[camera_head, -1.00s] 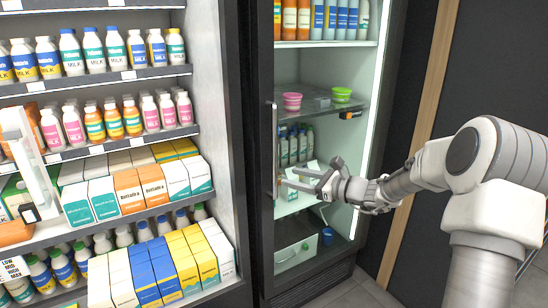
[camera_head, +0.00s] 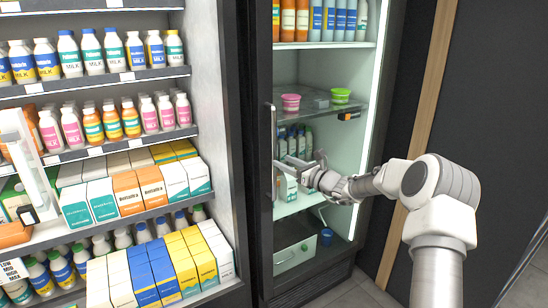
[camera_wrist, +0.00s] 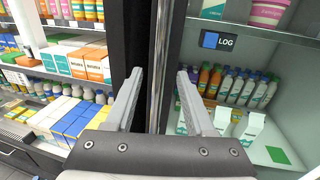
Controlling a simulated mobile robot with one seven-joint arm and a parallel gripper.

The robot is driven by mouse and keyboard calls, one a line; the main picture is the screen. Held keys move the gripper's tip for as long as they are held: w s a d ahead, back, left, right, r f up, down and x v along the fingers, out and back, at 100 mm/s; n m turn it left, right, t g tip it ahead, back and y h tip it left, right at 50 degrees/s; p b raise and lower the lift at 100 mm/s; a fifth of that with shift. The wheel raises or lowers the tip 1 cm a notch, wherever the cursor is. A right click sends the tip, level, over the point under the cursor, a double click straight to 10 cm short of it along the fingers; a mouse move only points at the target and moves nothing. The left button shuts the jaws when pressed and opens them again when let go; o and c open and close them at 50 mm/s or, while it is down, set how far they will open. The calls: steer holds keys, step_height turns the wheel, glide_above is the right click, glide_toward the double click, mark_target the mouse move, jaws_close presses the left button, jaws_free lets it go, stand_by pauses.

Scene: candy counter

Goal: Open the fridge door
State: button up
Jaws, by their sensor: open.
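The fridge (camera_head: 320,180) stands right of the milk shelves, its lit shelves showing through the front. A vertical metal handle (camera_head: 273,150) runs along the left side of its front. In the wrist view the handle (camera_wrist: 160,50) runs down between the two fingers. My gripper (camera_head: 281,168) is open, with its fingertips close to the handle in the head view. The wrist view shows my gripper (camera_wrist: 160,75) with one finger on each side of the handle and gaps beside it. I cannot tell whether a finger touches it.
Open shelves of milk bottles (camera_head: 72,53) and cartons (camera_head: 102,202) fill the left side. A pink bowl (camera_head: 291,102) and a green bowl (camera_head: 340,95) sit inside the fridge. A dark wall with a wooden strip (camera_head: 428,95) stands to the right, above clear floor.

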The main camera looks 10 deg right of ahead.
steer(key=shift+x, duration=2.9)
jaws_close()
